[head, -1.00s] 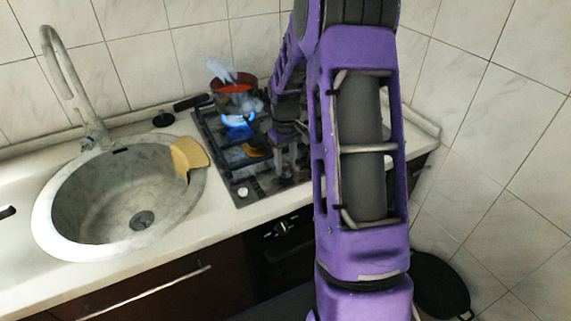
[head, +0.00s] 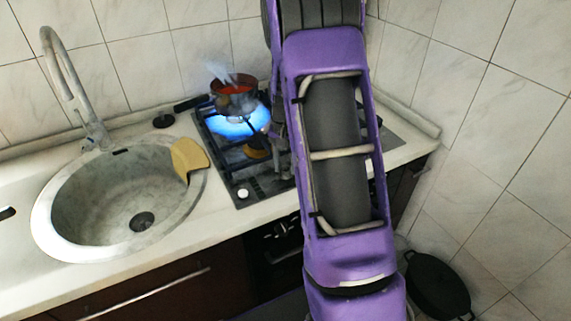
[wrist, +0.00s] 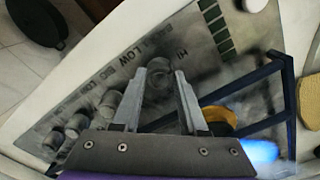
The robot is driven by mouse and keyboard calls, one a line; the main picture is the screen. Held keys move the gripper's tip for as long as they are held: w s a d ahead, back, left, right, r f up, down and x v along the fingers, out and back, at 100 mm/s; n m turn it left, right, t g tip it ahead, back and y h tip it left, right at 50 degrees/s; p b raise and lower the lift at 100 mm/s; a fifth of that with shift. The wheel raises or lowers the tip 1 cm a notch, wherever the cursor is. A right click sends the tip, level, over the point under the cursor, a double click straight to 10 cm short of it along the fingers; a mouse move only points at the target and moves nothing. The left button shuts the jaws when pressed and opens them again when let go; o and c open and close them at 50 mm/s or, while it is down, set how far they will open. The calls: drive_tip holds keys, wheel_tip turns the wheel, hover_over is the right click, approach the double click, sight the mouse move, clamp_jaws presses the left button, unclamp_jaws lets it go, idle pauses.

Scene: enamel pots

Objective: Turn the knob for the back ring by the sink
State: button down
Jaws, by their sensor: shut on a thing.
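In the wrist view my gripper (wrist: 160,74) is shut on a round grey knob (wrist: 157,88) on the hob's control panel, with one finger on each side of it. HI and LOW markings show on the panel near this knob. The back ring by the sink burns with a wide blue flame (head: 232,125) under a dark red pot (head: 234,90). The flame also shows at the lower right of the wrist view (wrist: 260,150).
Several other knobs (wrist: 76,124) sit in a row beside the held one. The sink (head: 120,205) with a tan board (head: 188,156) on its rim is left of the hob (head: 232,165). A dark pan (head: 438,285) is low at the right.

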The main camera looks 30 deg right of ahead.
drive_tip(key=shift+m, duration=0.5)
drive_tip(key=shift+c, duration=2.2)
unclamp_jaws()
wheel_tip(320, 180, up, 17)
drive_tip(key=p, duration=0.1)
drive_tip(key=shift+r, duration=0.2)
